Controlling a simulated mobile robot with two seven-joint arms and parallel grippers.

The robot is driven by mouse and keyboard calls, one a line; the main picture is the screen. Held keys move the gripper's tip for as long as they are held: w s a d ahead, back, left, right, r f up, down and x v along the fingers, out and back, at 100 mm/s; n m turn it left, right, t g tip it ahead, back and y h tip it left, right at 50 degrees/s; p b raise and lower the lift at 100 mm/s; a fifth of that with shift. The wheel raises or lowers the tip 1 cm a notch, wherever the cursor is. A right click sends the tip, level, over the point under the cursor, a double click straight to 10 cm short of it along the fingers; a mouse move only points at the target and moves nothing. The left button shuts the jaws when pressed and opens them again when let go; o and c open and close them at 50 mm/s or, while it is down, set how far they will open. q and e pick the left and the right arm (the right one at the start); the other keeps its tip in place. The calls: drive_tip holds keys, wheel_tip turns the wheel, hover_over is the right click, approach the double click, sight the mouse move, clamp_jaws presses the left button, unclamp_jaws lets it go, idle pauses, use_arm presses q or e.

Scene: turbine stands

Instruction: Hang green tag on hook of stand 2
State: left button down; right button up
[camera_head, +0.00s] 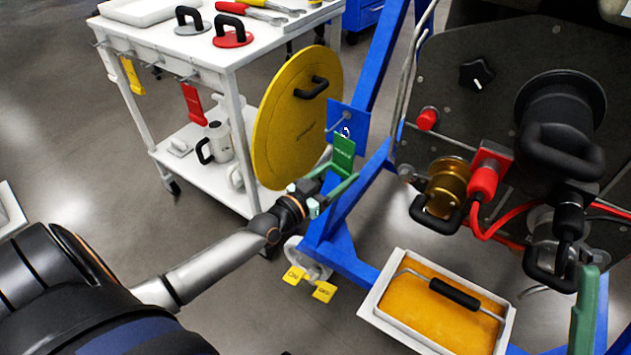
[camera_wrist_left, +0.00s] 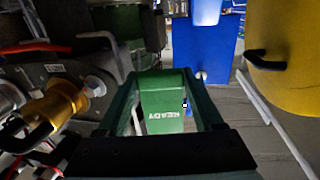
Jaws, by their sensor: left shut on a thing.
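The green tag (camera_head: 343,152), lettered READY, is held in my left gripper (camera_head: 340,184), which is shut on its lower part. In the left wrist view the tag (camera_wrist_left: 167,98) sits between the fingers (camera_wrist_left: 165,108) with its lettering upside down. A small metal hook (camera_head: 340,122) sticks out from a blue plate (camera_head: 358,112) on the blue stand frame. The tag is just below the hook; whether they touch is unclear. The blue plate (camera_wrist_left: 205,50) shows beyond the tag in the wrist view. No stand number is readable.
A yellow disc (camera_head: 283,130) with a black handle stands left of the plate. A white cart (camera_head: 150,48) stands behind it. A dark panel (camera_head: 440,135) with brass and red fittings is at right. A green upright piece (camera_head: 586,310), possibly my right gripper's finger, shows lower right.

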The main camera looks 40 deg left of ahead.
use_arm(q)
drive_tip(key=a+f+n+y, duration=0.2)
drive_tip(key=a+f+y, duration=0.1)
drive_tip(key=a+f, duration=0.3)
drive_tip(key=w+b, duration=0.2)
drive_tip(key=w, duration=0.2)
drive_tip(key=shift+w+r, duration=0.15)
drive_tip(key=shift+w, duration=0.1)
drive_tip(key=shift+w, duration=0.1)
idle(0.4)
drive_tip(key=shift+w, duration=0.45)
idle(0.5)
unclamp_jaws()
idle(0.3)
drive_tip(key=shift+s, duration=0.1)
